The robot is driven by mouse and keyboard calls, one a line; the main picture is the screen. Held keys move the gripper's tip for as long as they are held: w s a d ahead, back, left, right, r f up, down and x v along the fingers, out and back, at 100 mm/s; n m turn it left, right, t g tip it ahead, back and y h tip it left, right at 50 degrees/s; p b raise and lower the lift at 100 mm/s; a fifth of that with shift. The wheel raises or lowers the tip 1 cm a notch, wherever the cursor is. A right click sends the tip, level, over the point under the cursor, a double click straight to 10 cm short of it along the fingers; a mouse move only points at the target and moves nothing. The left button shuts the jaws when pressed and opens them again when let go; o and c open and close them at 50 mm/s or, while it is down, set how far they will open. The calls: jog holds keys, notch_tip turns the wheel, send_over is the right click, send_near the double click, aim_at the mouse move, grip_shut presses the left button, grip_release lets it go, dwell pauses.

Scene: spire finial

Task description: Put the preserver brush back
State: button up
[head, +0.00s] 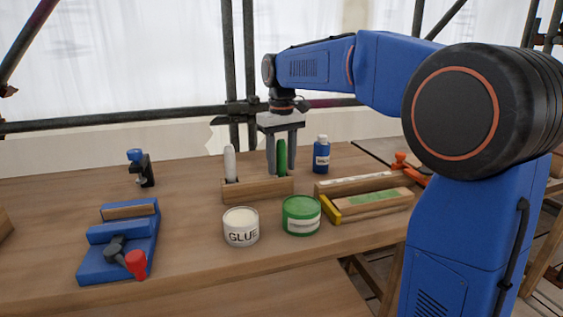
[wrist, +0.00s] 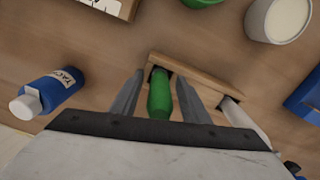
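A brush with a green handle (head: 281,158), which I take to be the preserver brush, stands upright in the right slot of a wooden holder (head: 262,189). A brush with a white handle (head: 230,163) stands in the left slot. The bristles of both are hidden. My gripper (head: 281,170) points down with one finger on each side of the green handle. In the wrist view the green handle (wrist: 160,97) lies between the fingers with gaps on both sides, so the gripper looks open and not touching it.
A white glue tin (head: 241,227) and a green tin (head: 301,215) stand in front of the holder. A blue bottle (head: 321,155) stands behind right. A wooden piece in a clamp (head: 372,204) lies right; a blue vise (head: 120,244) sits left.

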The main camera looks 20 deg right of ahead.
notch_tip(320, 180, up, 12)
jog(key=shift+r, duration=0.15)
dwell(0.7)
